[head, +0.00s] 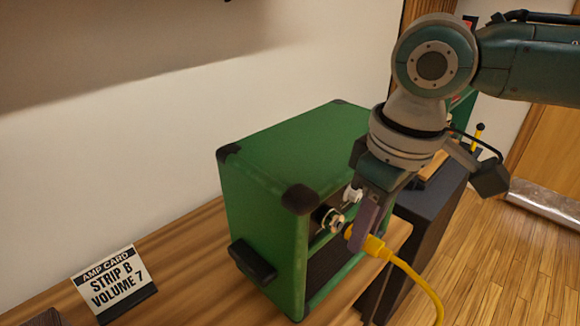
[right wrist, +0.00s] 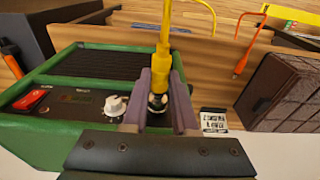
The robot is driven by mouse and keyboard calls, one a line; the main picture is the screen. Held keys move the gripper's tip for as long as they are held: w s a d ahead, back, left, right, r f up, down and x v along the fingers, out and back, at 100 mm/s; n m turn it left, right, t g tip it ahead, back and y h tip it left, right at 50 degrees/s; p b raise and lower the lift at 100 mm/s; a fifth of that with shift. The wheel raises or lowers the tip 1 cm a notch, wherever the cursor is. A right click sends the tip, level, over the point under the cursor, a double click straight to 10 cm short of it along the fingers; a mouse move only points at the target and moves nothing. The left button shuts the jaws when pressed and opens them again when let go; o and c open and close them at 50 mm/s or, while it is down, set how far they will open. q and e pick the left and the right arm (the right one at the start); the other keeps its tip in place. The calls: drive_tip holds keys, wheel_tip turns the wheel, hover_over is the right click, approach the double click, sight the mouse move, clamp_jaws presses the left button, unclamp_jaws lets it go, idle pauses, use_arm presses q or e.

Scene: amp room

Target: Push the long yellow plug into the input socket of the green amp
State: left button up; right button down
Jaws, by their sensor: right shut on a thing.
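The green amp (head: 290,150) stands on a wooden surface with its dark front panel facing right. My right gripper (head: 366,228) is at that panel, shut on the yellow plug (head: 376,246), whose yellow cable hangs down to the right. In the right wrist view the plug (right wrist: 163,72) sits between the two purple-grey fingers (right wrist: 162,105), with a shiny round metal part just below its yellow body. Whether the plug's tip is in the input socket is hidden by the fingers. My left gripper is not in view.
A pale knob (right wrist: 115,105) and a red switch (right wrist: 31,98) are on the amp's panel, beside the fingers. A card (head: 113,284) reading "STRIP B VOLUME 7" stands left of the amp. A dark cabinet (head: 428,215) is behind my gripper. An orange cable (right wrist: 246,48) lies further off.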

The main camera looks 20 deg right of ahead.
drive_tip(key=shift+w+a, duration=0.15)
drive_tip(key=shift+w, duration=0.25)
idle(0.6)
drive_tip(key=c, duration=0.6)
unclamp_jaws()
